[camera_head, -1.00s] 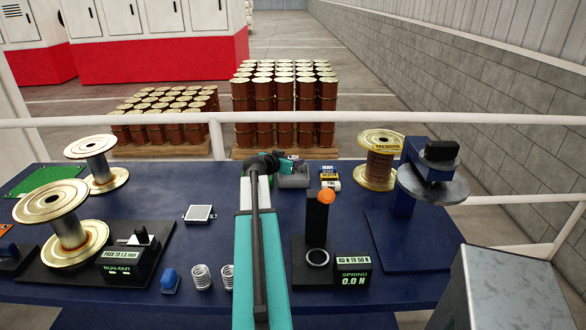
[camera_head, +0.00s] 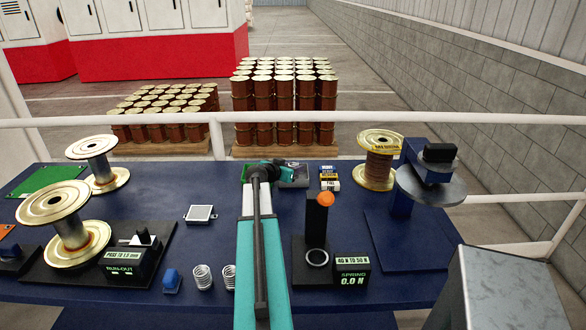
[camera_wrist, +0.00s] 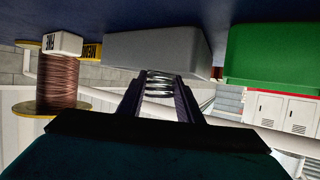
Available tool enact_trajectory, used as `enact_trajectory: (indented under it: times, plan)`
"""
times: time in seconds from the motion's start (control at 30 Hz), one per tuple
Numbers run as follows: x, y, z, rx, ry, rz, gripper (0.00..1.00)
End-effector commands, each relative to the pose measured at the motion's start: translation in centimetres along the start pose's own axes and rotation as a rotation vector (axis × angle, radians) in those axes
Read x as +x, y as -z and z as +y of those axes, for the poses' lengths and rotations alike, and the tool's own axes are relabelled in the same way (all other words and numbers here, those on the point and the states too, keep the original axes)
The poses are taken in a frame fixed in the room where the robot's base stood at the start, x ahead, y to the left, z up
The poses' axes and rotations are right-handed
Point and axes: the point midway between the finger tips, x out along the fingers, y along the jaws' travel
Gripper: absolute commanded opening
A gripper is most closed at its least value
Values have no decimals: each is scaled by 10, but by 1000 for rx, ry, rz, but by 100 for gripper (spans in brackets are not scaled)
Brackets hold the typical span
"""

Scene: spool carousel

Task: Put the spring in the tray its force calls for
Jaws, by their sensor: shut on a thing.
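My gripper (camera_wrist: 160,100) is shut on a coil spring (camera_wrist: 160,82), held between the two dark fingers in the wrist view. In the head view my gripper (camera_head: 290,173) is at the back of the blue table, above or beside a grey tray (camera_head: 293,187). The wrist view, upside down, shows the grey tray (camera_wrist: 150,50) just beyond the spring and a green tray (camera_wrist: 272,55) to its right. In the head view my arm hides most of the green tray. A spring tester (camera_head: 318,215) stands front right; its display (camera_head: 352,271) reads 40 N to 50 N and 0.0 N.
Two other springs (camera_head: 203,277) stand at the front edge, beside a blue-topped block (camera_head: 171,281). Small labelled blocks (camera_head: 329,178) and a copper-wire spool (camera_head: 379,160) are right of the grey tray. A run-out gauge (camera_head: 127,262) and bare spools are at left.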

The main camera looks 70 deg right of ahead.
Motion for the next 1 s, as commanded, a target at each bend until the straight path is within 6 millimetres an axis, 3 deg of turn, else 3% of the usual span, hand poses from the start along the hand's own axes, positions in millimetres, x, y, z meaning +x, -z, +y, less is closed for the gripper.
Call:
enact_trajectory:
  times: [0.2, 0.23, 0.33, 0.87, 1.0]
  plan:
    - [1, -3, 0, 0, 0, 0, 6]
    - [1, -2, 0, 0, 0, 0, 37]
    - [1, -2, 0, 0, 0, 0, 51]
    - [-1, 2, 0, 0, 0, -1, 51]
    - [-13, -1, 1, 0, 1, 1, 51]
